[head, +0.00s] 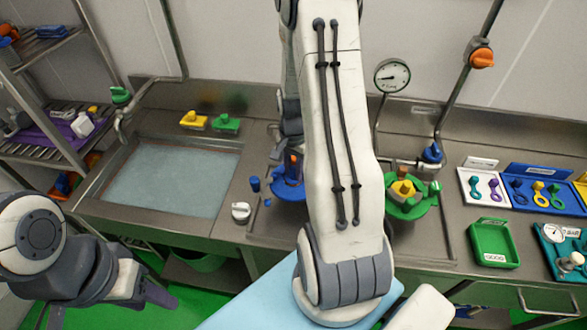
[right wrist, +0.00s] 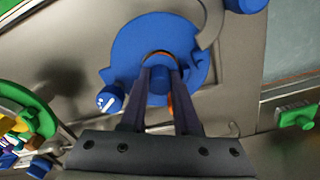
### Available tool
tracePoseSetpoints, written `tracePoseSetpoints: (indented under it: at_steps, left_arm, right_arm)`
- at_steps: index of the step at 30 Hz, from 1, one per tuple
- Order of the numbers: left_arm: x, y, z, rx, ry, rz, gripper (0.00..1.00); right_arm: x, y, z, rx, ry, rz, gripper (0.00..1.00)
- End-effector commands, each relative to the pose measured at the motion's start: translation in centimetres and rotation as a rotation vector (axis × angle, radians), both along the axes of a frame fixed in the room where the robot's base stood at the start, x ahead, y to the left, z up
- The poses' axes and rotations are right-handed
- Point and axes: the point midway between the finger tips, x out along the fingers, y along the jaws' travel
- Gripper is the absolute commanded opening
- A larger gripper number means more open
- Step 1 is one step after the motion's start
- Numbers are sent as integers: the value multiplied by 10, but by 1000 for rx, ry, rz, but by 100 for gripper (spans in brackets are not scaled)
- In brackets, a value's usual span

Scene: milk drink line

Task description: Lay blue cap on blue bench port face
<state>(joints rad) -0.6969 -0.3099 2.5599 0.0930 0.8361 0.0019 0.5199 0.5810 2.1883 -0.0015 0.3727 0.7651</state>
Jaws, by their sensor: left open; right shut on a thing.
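My right gripper (right wrist: 160,78) is shut on a small blue piece (right wrist: 160,88), which looks like the blue cap. Its fingers partly cover it. In the right wrist view it is over the round blue port (right wrist: 125,52), with an orange part showing around the fingertips; I cannot tell whether the cap touches the port face. In the head view the blue port (head: 290,193) is partly hidden behind my right arm, whose gripper is mostly hidden too. My left gripper (head: 160,288) is open and empty at the lower left, well away from the port.
A green port (head: 410,207) stands right of the arm. A sink (head: 170,180) lies left, with yellow (head: 193,121) and green (head: 226,123) pieces behind it. A blue cylinder (head: 255,184) and white knob (head: 241,211) stand near the blue port. Trays (head: 493,243) fill the right.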

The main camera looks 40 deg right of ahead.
Motion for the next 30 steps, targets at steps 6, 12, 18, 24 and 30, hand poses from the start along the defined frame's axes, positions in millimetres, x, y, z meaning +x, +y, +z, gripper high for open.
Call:
tracePoseSetpoints:
  at_steps: [6, 12, 18, 24, 30]
  left_arm:
    - [0, 0, -1, 0, 0, 0, 50]
    - [0, 0, -1, 0, 0, 0, 50]
    - [0, 0, -1, 0, 0, 0, 50]
    - [0, 0, -5, 0, 0, 0, 50]
    - [0, 0, -11, 0, 0, -1, 50]
  right_arm:
    - [0, 0, -1, 0, 0, 0, 65]
    - [1, 0, -1, -1, -2, 1, 65]
    - [2, 0, 1, -2, -5, 1, 65]
    - [3, -1, 24, -5, -11, 1, 65]
    - [1, -1, 65, -4, -7, 0, 65]
